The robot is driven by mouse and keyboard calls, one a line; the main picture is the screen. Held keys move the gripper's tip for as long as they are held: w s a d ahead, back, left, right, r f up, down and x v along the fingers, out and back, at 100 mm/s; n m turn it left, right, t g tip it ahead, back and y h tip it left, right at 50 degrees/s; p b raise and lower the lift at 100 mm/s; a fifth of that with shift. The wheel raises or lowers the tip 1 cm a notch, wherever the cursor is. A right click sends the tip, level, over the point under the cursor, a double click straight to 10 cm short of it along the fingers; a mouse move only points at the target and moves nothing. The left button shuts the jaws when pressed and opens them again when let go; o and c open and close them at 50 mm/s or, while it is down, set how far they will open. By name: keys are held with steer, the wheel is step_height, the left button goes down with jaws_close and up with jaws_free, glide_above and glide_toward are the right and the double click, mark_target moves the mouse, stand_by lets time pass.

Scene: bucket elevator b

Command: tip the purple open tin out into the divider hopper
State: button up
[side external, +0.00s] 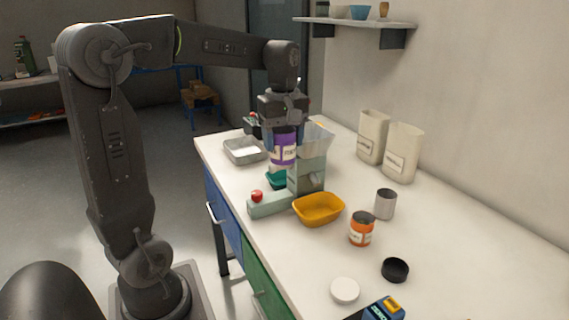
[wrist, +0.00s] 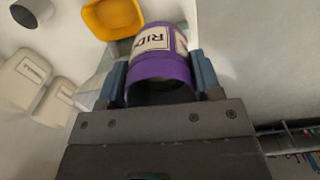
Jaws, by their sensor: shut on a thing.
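The purple tin (side external: 284,149) with a white label is between the fingers of my gripper (side external: 283,127), which is shut on it. In the side view it looks about upright, in the air beside the hopper. In the wrist view the purple tin (wrist: 160,68) shows its dark open mouth towards the camera; its contents cannot be made out. The divider hopper (side external: 319,138) is a clear flared funnel on a grey-green machine body (side external: 308,176), just right of the tin. The tin partly overlaps it in the side view, so whether they touch cannot be told.
A teal bowl (side external: 276,181) and a yellow tray (side external: 319,209) stand at the machine. A metal tray (side external: 243,150) lies behind left. Two cream containers (side external: 388,146), a grey cup (side external: 385,204), an orange jar (side external: 361,229) and loose lids (side external: 345,290) stand on the right.

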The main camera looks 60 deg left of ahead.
steer(key=w+a+r+m, duration=0.3)
steer(key=w+a+m, duration=0.4)
steer(key=w+a, duration=0.3)
steer(key=w+a+f+m, duration=0.2)
steer(key=a+m, duration=0.4)
steer(key=a, duration=0.1)
steer(key=w+a+f+m, duration=0.1)
steer(key=w+a+m, duration=0.1)
steer(key=a+m, duration=0.4)
steer(key=shift+n, duration=0.5)
steer(key=shift+w+a+f, duration=0.1)
steer(key=shift+f, duration=1.15)
steer(key=shift+w+a+f, duration=0.1)
steer(key=shift+f, duration=1.15)
steer(key=shift+r, duration=0.1)
